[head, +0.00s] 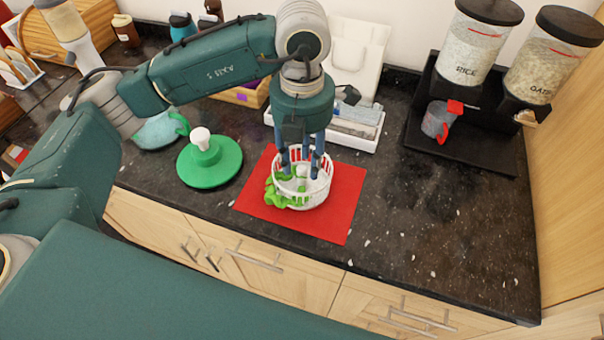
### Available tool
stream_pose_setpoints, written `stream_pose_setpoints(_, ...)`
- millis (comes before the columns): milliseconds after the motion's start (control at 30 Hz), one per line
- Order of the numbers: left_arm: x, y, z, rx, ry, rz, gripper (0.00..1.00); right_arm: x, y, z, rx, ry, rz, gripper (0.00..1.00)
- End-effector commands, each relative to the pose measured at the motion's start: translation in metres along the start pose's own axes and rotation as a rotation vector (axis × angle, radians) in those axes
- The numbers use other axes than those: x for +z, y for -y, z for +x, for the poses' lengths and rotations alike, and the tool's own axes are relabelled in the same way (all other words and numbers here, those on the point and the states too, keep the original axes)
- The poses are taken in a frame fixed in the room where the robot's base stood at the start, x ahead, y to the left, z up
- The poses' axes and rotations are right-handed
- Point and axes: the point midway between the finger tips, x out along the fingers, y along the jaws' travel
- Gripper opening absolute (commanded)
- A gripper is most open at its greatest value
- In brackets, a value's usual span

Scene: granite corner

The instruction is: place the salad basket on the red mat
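The salad basket (318,194) is white and slatted, with green leaves (279,194) showing at its left side. It stands over the red mat (341,214) and appears to rest on it. The mat lies flat on the dark counter. My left gripper (301,172) points down into the top of the basket. Its fingers are spread apart, with a small white part of the basket visible between them. The exact contact between fingertips and basket is hard to see. My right gripper is not in view.
A green lid with a white knob (209,163) lies left of the mat. A bluish bowl (158,131) is further left. A white tray (352,137) stands behind the mat. Rice and oats dispensers (480,45) and a grey cup (436,121) are at right. The counter right of the mat is clear.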

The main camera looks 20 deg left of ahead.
Motion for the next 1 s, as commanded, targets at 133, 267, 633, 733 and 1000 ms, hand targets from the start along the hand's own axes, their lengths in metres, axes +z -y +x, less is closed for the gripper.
stream_pose_setpoints(133,0.002,0.000,-0.030,0.001,0.005,-0.001,0.37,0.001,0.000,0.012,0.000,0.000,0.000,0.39)
stream_pose_setpoints(267,0.001,0.000,-0.051,0.000,0.002,-0.001,0.37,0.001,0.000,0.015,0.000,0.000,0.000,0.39)
stream_pose_setpoints(633,0.000,0.000,-0.066,0.000,-0.001,-0.001,0.37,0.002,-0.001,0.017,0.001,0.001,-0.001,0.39)
stream_pose_setpoints(733,0.000,0.000,-0.066,0.000,-0.001,-0.001,0.37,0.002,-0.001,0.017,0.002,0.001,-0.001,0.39)
stream_pose_setpoints(1000,0.000,0.000,-0.069,0.000,-0.001,-0.001,0.37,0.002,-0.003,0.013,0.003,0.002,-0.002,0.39)
